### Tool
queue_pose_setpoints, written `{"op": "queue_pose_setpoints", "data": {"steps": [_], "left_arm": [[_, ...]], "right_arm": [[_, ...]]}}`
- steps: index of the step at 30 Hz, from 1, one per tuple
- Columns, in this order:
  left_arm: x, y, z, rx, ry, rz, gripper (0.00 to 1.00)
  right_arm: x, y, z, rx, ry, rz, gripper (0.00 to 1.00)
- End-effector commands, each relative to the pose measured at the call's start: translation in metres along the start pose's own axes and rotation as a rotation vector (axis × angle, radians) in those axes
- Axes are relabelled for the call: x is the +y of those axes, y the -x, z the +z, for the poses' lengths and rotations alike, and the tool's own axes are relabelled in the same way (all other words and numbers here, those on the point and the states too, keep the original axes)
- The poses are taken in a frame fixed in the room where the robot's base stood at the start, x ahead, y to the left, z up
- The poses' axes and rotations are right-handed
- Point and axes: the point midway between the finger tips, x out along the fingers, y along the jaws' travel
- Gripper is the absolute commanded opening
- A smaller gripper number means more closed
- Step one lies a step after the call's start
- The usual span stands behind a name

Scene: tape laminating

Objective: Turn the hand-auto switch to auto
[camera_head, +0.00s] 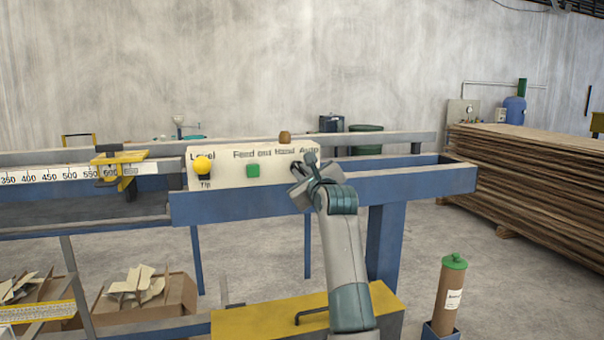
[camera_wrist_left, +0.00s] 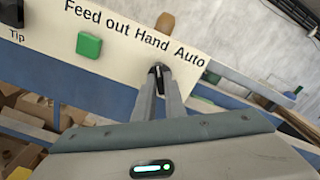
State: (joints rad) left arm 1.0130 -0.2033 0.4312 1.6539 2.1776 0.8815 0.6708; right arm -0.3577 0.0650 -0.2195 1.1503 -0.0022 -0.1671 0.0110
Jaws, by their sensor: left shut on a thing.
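The control panel (camera_head: 224,174) is a cream board on a blue rail, labelled "Level", "Tip", "Feed out", "Hand" and "Auto". The hand-auto switch (camera_wrist_left: 157,72) is a small black knob just below the words "Hand" and "Auto". My left gripper (camera_head: 303,167) reaches up to the panel's right end. In the left wrist view its two fingers (camera_wrist_left: 160,77) are shut on the switch. The fingers hide part of the knob, and I cannot tell for sure which word it points to. My right gripper is in neither view.
A green button (camera_head: 253,171) and a yellow knob (camera_head: 202,166) sit on the panel left of the switch. A brown knob (camera_head: 285,137) stands at its top edge. Stacked boards (camera_head: 530,175) stand at the right, and a brown tube with a green cap (camera_head: 449,295) at front right.

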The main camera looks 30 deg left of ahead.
Motion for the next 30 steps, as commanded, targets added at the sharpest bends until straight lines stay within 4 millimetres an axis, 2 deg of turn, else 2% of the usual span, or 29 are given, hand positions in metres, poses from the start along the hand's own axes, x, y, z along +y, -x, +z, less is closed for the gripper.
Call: {"op": "queue_pose_setpoints", "data": {"steps": [11,15,17,26,30], "left_arm": [[0.0,0.0,0.0,0.001,-0.246,0.0,0.0],[0.0,0.0,0.001,0.002,-0.376,0.001,0.0],[0.0,0.0,0.001,0.002,-0.433,0.001,0.0],[-0.001,0.0,0.003,0.002,-0.72,0.001,0.0],[-0.001,0.0,0.003,0.003,-0.852,0.001,0.0]], "right_arm": [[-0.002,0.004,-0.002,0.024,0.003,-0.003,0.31],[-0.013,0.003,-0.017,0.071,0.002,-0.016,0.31],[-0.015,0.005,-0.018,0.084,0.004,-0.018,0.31],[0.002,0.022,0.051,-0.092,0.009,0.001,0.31],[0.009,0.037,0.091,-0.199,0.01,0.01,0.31]]}}
